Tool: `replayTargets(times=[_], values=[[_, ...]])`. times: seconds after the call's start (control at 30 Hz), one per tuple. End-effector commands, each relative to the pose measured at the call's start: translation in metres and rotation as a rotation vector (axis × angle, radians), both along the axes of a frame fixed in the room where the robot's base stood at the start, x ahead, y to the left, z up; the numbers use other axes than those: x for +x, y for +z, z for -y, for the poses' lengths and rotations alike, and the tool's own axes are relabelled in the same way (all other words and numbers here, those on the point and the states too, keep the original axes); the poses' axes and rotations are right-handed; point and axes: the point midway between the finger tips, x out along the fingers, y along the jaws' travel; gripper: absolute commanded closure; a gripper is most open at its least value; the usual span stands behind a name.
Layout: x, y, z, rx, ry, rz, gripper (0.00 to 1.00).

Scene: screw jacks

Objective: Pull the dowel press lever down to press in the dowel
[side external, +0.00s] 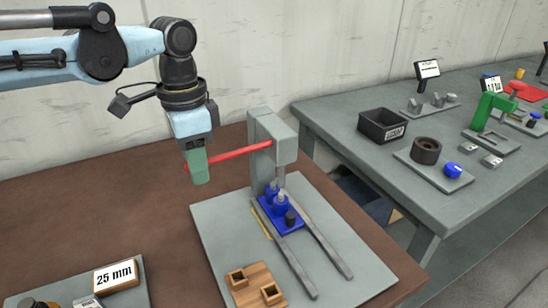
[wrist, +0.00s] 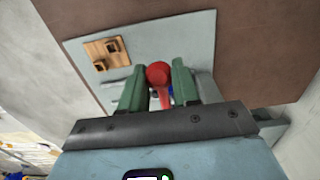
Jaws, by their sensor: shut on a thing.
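The grey dowel press (side external: 283,135) stands upright at the back of a grey base plate (side external: 222,222). Its red lever (side external: 240,154) sticks out to the left, close to level and tilted slightly down toward its outer end. My gripper (side external: 196,168) is shut on the lever's outer end. In the wrist view the red knob (wrist: 158,72) shows between the green fingers of my gripper (wrist: 157,82). A blue fixture (side external: 281,214) with grey and dark upright parts sits under the press head, between two rails. I cannot tell which part is the dowel.
A wooden block (side external: 257,286) with two square holders lies at the plate's front. It shows in the wrist view too (wrist: 106,52). A "25 mm" sign (side external: 116,276) stands at lower left. A second grey bench (side external: 345,120) with a black bin (side external: 382,126) is at right.

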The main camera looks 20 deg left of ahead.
Motion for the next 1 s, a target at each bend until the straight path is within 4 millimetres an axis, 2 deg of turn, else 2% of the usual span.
replayTargets(times=[0.23,0.5,0.87,1.0], values=[[0.000,0.001,0.000,0.000,0.000,-0.001,1.00],[0.001,0.022,0.001,0.001,0.000,-0.001,1.00],[0.001,0.026,0.001,0.000,0.000,0.000,1.00],[0.003,0.034,0.003,0.000,0.000,0.000,1.00]])
